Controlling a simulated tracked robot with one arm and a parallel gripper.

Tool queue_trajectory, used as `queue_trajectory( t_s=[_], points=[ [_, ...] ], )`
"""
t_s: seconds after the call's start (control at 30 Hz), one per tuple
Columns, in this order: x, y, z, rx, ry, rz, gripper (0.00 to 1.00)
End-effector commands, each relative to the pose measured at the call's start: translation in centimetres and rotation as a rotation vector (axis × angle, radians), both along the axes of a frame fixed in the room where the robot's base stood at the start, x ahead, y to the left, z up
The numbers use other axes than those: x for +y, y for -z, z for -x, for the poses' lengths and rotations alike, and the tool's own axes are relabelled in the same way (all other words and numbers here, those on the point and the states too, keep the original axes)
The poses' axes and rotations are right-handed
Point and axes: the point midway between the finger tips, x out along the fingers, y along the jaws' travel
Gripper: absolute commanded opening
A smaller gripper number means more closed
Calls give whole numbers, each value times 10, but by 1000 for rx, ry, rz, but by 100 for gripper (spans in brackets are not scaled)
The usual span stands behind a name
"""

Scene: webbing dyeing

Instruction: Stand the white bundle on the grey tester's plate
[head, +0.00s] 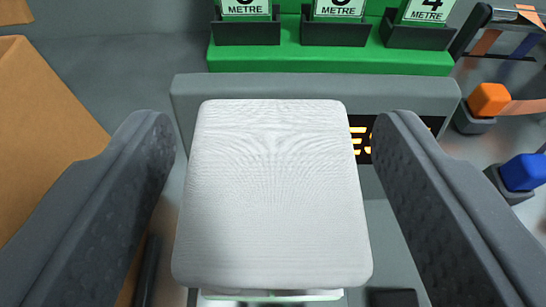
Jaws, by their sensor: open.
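The white bundle (272,190) is a rounded, finely ribbed block in the middle of the head view, between the two fingers of my gripper (275,170). The gripper is open, with a visible gap on each side of the bundle. The grey tester (315,90) is behind the bundle, and its orange-lit display (361,136) is partly covered by it. A grey surface shows below the display, to the right of the bundle. The bundle hides what is beneath it, so I cannot tell whether it rests on the plate.
A green stand (330,58) with several metre-marked cards in dark holders is at the back. An orange-brown box (50,120) is at the left. An orange block (488,99) and a blue block (522,172) sit at the right. Bare grey surface (120,65) lies back left.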

Motion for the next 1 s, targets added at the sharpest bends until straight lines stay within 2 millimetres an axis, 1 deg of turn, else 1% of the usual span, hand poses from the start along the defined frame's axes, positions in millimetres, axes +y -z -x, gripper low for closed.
queue_trajectory(
  t_s=[0.17,0.4,0.63,0.8,1.0],
  points=[
    [3,-9,21,-1,-2,-2,61],
    [7,-21,59,3,-5,-2,61],
    [9,-34,90,0,-3,-3,61],
    [10,-38,105,1,-3,0,61],
    [10,-40,111,2,-2,0,61]
  ],
)
